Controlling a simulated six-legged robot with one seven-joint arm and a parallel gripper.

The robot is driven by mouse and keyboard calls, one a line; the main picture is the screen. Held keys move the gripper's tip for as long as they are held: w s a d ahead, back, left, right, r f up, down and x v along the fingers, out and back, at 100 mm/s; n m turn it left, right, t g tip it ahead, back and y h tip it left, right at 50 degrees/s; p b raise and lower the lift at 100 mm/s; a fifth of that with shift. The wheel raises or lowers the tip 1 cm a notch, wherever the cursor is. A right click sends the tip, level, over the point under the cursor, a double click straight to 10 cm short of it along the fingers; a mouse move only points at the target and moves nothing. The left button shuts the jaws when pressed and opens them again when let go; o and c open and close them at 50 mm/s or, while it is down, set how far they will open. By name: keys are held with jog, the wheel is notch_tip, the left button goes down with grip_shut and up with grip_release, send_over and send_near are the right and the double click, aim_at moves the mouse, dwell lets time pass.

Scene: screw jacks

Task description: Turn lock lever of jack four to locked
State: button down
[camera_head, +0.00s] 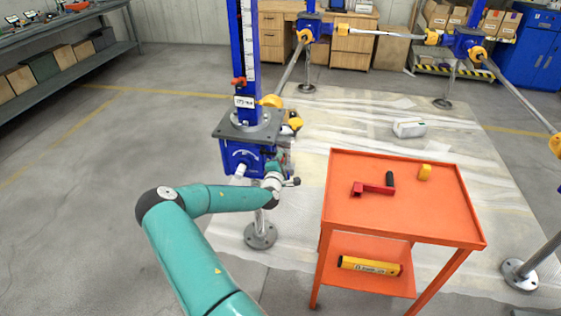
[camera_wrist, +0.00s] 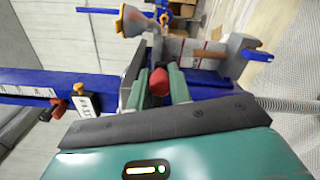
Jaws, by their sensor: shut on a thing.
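The nearest jack has a blue column (camera_head: 245,45), a grey flange plate (camera_head: 262,127) and a blue housing (camera_head: 240,157). Its small white label (camera_head: 244,102) is too small to read surely; the label also shows in the wrist view (camera_wrist: 83,103). My gripper (camera_head: 280,178) is at the right side of the housing, below the flange. In the wrist view, a red knob (camera_wrist: 158,82), apparently the lock lever's end, sits between my two green fingers, which are shut on it. The lever's shaft and pivot are mostly hidden. A small red clamp (camera_head: 238,82) sits on the column.
Other jacks and struts stand behind. The floor at left is clear.

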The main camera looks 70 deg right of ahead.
jog(key=shift+a+f, duration=0.1)
jog(key=c, duration=1.3)
grip_release()
jog(key=s+a, duration=0.2)
jog(key=a, duration=1.1)
jog(key=shift+a, duration=0.3)
